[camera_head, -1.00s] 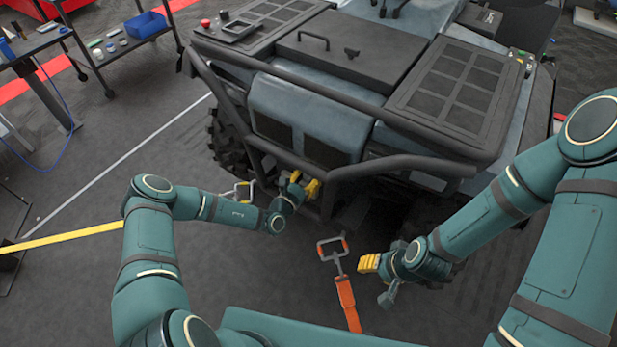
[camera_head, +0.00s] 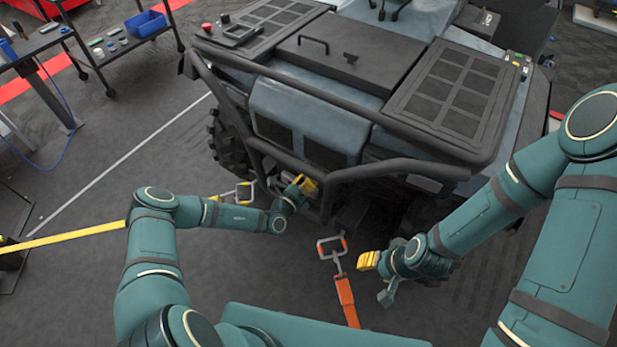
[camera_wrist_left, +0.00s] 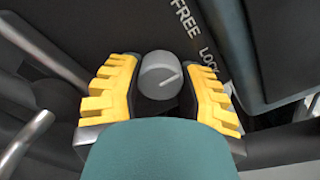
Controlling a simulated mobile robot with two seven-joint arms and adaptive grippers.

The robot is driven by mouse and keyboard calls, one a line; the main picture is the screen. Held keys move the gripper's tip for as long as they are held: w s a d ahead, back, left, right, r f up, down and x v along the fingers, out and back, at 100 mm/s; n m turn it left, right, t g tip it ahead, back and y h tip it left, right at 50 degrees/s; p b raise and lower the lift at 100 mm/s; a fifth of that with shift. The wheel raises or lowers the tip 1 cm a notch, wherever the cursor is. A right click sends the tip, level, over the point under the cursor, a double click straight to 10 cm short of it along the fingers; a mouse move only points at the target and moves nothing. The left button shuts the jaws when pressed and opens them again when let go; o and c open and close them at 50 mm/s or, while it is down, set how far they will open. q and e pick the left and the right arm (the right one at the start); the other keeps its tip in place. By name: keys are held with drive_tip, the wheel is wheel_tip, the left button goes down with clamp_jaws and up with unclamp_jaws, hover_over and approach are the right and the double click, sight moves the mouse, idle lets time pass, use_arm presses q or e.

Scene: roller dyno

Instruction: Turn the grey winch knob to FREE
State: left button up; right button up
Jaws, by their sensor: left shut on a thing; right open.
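The grey winch knob (camera_wrist_left: 160,75) shows in the left wrist view, round with a white pointer line. The line points right, towards the side of the word LOCK (camera_wrist_left: 208,58). The word FREE (camera_wrist_left: 186,18) stands higher up on the dark panel. My left gripper (camera_wrist_left: 164,92) has its yellow fingers on both sides of the knob, shut on it. In the head view my left gripper (camera_head: 306,185) is at the vehicle's front bumper, and the knob is hidden there. My right gripper (camera_head: 368,260) is open and empty, low in front of the vehicle.
The vehicle's black tube bumper (camera_head: 385,168) runs around the left gripper. An orange strap (camera_head: 346,300) with a metal hook (camera_head: 331,247) lies beside the right gripper. A yellow strap (camera_head: 70,240) reaches in from the left. A tool cart (camera_head: 115,50) stands at the back left.

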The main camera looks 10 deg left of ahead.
use_arm(q)
drive_tip(key=n, duration=0.4)
drive_tip(key=shift+d+n, duration=0.1)
drive_tip(key=shift+n, duration=0.2)
drive_tip(key=n, duration=0.4)
idle(0.5)
drive_tip(key=o, duration=1.2)
drive_tip(key=shift+d, duration=0.1)
